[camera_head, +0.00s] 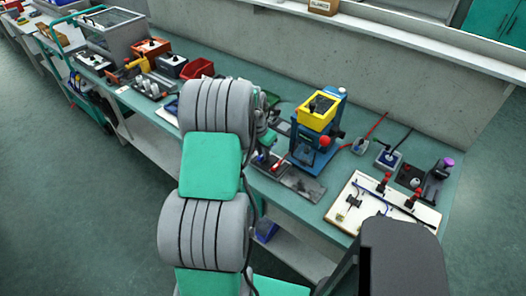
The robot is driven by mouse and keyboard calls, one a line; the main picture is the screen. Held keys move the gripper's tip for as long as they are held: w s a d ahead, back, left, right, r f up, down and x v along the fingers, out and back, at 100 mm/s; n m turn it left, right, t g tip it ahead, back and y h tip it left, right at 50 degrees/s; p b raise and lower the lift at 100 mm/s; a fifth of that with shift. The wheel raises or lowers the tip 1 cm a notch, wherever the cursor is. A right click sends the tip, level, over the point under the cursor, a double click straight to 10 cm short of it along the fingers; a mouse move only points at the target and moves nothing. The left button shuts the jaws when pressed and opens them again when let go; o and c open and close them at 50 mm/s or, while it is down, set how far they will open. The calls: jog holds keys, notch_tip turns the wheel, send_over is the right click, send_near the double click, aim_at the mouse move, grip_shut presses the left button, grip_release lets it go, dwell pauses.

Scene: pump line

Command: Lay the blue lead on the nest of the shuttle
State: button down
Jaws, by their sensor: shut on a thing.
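My gripper (267,138) shows only in part past the right side of my arm's big grey joint, beside the blue press. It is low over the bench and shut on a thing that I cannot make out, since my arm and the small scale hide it. A grey metal track (303,184) runs along the bench front below the press, with small red and dark parts at its left end. I cannot tell the shuttle's nest there. A thin bluish line (373,194) crosses the white board at right; I cannot tell whether it is the blue lead.
The blue press (310,155) with a yellow top (317,112) stands close right of my gripper. The white board (350,213) carries red-handled clamps. Boxes with cables and a purple-topped device (440,175) stand behind it. A red bin (197,72) is at left.

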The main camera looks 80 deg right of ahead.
jog(key=shift+a+f+b, duration=0.15)
jog(key=shift+f+b, duration=0.15)
jog(key=shift+f, duration=0.3)
dwell(0.8)
jog(key=c, duration=1.5)
grip_release()
jog(key=shift+a+f, duration=0.1)
jog(key=shift+c, duration=0.2)
jog(key=shift+o, duration=1.2)
jog(key=shift+f, duration=0.1)
jog(key=shift+o, duration=0.5)
jog(key=shift+a, duration=0.1)
jog(key=shift+d+r+p, duration=0.15)
jog(key=shift+r+p, duration=0.65)
jog(key=shift+r, duration=0.45)
jog(key=shift+d+r+p, duration=0.1)
jog(key=shift+r+p, duration=0.7)
jog(key=shift+r, duration=0.45)
jog(key=shift+r+p, duration=1)
jog(key=shift+r, duration=0.55)
